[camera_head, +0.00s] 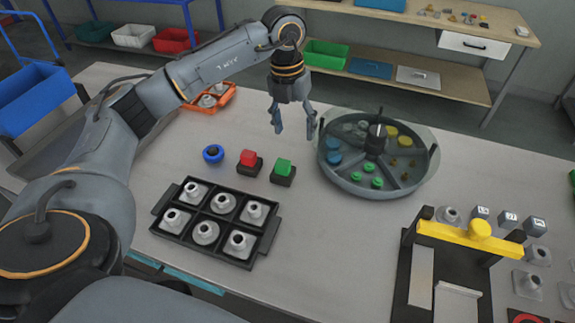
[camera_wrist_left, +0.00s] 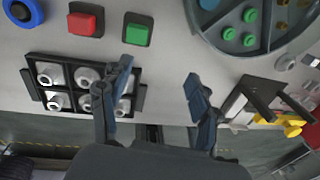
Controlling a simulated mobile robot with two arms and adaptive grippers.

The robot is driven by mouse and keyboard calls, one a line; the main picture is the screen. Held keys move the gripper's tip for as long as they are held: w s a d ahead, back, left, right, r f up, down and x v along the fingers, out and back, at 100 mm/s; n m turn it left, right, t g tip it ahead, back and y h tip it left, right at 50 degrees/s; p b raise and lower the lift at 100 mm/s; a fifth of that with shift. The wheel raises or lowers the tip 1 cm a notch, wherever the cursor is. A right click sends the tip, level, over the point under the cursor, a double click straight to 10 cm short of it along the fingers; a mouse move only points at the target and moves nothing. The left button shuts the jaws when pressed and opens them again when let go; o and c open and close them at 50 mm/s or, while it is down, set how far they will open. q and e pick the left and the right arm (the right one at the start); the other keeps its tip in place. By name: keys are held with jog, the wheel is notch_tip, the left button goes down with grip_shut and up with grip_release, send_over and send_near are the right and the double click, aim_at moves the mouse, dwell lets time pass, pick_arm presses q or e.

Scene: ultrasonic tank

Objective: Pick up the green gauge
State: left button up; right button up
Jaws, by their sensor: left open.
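Small green round pieces (camera_head: 369,167) lie in compartments of the round divided tray (camera_head: 346,187), right of the gripper. I cannot tell which green thing is the gauge. My right gripper is not in view.
A red block (camera_head: 249,158) and a blue ring (camera_head: 213,154) stand left of the green block. A black rack (camera_head: 178,234) of metal parts is nearer. A black fixture with a yellow bar (camera_head: 450,234) stands at the right. An orange bin (camera_head: 222,101) is behind the arm.

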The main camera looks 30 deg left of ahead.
pick_arm(q)
jog(key=a+y, duration=0.1)
jog(key=a, duration=0.2)
jog(key=p, duration=0.2)
send_over(283, 163)
jog(key=shift+n, duration=0.4)
jog(key=f, duration=0.6)
jog(key=shift+a+f, duration=0.15)
jog(key=shift+a, duration=0.05)
jog(key=shift+f, duration=0.6)
jog(key=shift+f+p, duration=0.25)
jog(key=shift+p, duration=0.25)
notch_tip(283, 163, down, 4)
jog(key=shift+d+r+p, duration=0.15)
jog(key=shift+p, duration=0.8)
jog(key=shift+f, duration=0.5)
jog(key=c, duration=1.3)
jog(key=shift+o, duration=0.2)
jog(key=shift+r, duration=0.1)
